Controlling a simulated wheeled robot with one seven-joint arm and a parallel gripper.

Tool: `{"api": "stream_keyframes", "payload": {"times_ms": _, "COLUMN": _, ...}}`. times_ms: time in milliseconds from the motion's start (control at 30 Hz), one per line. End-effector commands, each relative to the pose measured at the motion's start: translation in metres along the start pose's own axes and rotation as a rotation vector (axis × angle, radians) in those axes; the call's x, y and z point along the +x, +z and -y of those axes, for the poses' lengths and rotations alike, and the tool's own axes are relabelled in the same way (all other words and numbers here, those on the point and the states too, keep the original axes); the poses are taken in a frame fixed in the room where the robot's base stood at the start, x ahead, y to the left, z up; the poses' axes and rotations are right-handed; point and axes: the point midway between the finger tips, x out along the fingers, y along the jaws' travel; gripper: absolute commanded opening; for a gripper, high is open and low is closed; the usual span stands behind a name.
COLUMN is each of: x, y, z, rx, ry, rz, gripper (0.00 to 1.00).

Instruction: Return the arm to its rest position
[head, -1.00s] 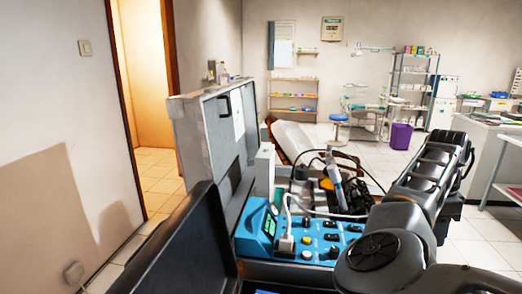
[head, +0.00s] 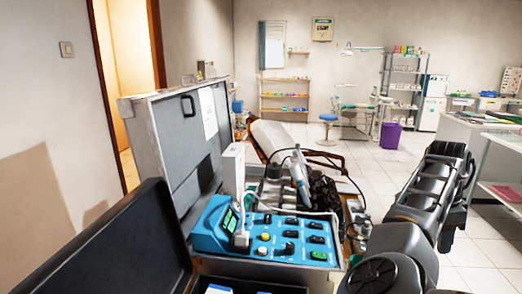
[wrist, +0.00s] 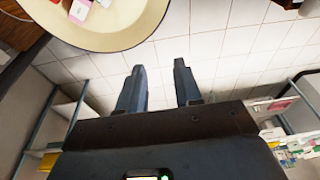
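My arm (head: 425,205) is folded along the right side of the head view, with dark rounded links close to the camera. The gripper end cannot be made out there. In the wrist view my gripper (wrist: 159,68) has its two dark fingers apart, with nothing between them. Pale floor tiles show beyond the fingertips.
An open grey case (head: 172,135) with a blue control unit (head: 215,230) stands close in front, left of my arm. A cream round-edged surface (wrist: 150,18) bearing small boxes is near the fingers. Tiled floor (head: 385,170) is clear beyond; a white table (head: 500,192) is right.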

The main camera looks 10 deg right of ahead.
Motion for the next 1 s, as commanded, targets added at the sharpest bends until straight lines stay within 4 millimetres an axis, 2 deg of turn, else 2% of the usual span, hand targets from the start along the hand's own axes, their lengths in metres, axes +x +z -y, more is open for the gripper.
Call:
{"api": "stream_keyframes", "payload": {"times_ms": 367, "x": 0.045, "y": -0.048, "z": -0.021, "rx": -0.075, "ry": -0.067, "rz": -0.202, "gripper": 0.34}}
{"api": "stream_keyframes", "payload": {"times_ms": 600, "x": 0.079, "y": -0.095, "z": -0.049, "rx": -0.226, "ry": -0.151, "rz": -0.449, "gripper": 0.34}}
{"api": "stream_keyframes", "payload": {"times_ms": 700, "x": 0.088, "y": -0.110, "z": -0.061, "rx": -0.315, "ry": -0.193, "rz": -0.556, "gripper": 0.34}}
{"api": "stream_keyframes", "payload": {"times_ms": 867, "x": 0.098, "y": -0.120, "z": -0.081, "rx": -0.477, "ry": -0.263, "rz": -0.709, "gripper": 0.34}}
{"api": "stream_keyframes", "payload": {"times_ms": 1000, "x": 0.104, "y": -0.117, "z": -0.100, "rx": -0.634, "ry": -0.327, "rz": -0.820, "gripper": 0.34}}
